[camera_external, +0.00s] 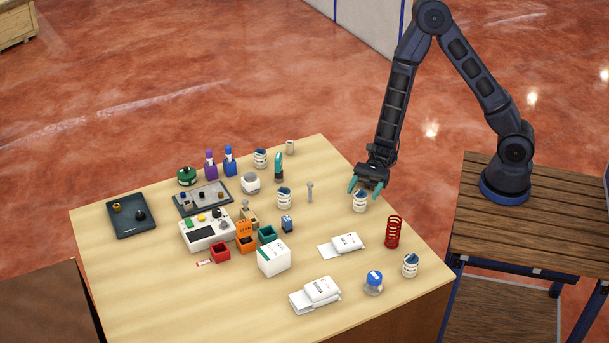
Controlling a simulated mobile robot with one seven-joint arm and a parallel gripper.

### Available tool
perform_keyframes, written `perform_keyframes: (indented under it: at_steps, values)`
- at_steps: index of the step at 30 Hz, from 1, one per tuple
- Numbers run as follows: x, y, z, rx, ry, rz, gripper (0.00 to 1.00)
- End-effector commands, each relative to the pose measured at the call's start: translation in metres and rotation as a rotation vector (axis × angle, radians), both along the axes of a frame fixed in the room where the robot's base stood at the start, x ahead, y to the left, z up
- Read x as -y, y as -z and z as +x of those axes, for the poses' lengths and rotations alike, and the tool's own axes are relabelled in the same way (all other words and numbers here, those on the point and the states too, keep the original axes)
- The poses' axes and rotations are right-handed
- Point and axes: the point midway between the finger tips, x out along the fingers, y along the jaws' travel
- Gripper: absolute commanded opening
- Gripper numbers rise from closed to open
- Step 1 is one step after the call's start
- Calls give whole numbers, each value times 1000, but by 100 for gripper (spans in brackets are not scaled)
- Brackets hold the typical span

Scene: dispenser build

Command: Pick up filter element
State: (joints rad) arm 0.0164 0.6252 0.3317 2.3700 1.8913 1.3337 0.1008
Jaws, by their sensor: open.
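Several look-alike white cylinders with dark bands and bluish tops stand on the light wooden table (330,150). I cannot tell for sure which object is the filter element; one such white cylinder (360,204) stands upright right below my gripper. My gripper (364,187) points down with its teal fingers apart, empty, close over that cylinder's top. Whether the fingertips reach beside the cylinder cannot be told from this angle. Other such cylinders stand at the middle (284,200), the back (260,159) and the right front (410,267).
A red coil spring (393,232) stands to the right front of my gripper. White packets (342,244) lie in front, and a thin grey upright part (310,192) is to the left.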

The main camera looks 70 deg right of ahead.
Motion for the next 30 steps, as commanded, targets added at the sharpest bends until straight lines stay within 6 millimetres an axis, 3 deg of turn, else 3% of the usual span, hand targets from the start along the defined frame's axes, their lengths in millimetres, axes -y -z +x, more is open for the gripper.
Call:
perform_keyframes:
  at_steps: [12,19,20,27,30]
  values:
    - [-48,0,4,1,-1,0,62]
    - [-51,0,5,1,0,0,62]
    - [-51,0,5,1,0,0,60]
    - [-51,0,5,1,0,0,13]
    - [-51,0,5,1,0,0,13]
